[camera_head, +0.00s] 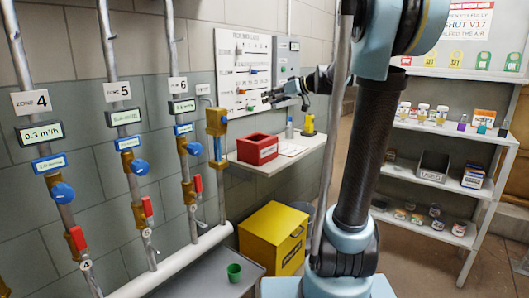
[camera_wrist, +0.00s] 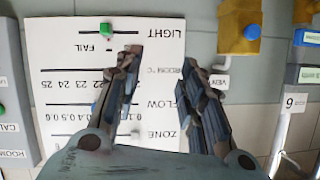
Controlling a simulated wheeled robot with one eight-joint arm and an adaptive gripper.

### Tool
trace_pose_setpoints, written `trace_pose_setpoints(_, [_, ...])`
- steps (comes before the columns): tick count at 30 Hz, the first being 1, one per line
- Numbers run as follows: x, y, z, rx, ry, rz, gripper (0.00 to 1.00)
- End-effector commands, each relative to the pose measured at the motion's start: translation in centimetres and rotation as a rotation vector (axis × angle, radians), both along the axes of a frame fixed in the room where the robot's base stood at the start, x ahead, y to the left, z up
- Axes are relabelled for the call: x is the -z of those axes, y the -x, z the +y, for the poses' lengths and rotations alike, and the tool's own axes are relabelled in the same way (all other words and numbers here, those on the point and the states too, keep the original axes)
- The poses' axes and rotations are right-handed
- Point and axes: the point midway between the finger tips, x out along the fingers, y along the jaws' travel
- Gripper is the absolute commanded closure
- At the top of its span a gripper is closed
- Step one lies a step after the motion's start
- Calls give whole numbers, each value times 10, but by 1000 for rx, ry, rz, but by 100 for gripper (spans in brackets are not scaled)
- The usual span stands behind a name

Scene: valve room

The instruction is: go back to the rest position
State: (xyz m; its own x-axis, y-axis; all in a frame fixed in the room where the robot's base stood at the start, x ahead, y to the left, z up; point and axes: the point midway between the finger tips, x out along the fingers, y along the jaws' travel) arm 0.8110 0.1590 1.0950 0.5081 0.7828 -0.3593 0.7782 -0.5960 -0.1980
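My gripper (camera_head: 278,94) is raised in front of the white wall board (camera_head: 240,50), above the shelf with the red box. In the wrist view my gripper (camera_wrist: 162,78) has its two fingers spread apart. Nothing is between them. Behind them is the white board (camera_wrist: 60,60), printed with LIGHT, FLOW and ZONE and number scales. The head view does not show whether the fingers touch the board. My arm (camera_head: 365,140) runs up through the middle right of the head view and hides part of the wall.
A red box (camera_head: 257,149) stands on the wall shelf (camera_head: 275,165) below my gripper. A yellow bin (camera_head: 272,238) is on the floor. Pipes with valves (camera_head: 140,167) line the left wall. A shelf rack (camera_head: 430,178) is at right.

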Motion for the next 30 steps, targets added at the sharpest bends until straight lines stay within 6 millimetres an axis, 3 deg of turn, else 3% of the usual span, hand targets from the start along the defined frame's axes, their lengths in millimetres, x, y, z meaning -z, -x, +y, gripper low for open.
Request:
trace_pose_setpoints(3, [33,46,-2,14,60,107,63])
trace_pose_setpoints(14, [140,176,-31,143,259,426,63])
trace_pose_setpoints(24, [242,287,-87,381,456,669,63])
trace_pose_setpoints(30, [295,342,-126,559,560,769,63])
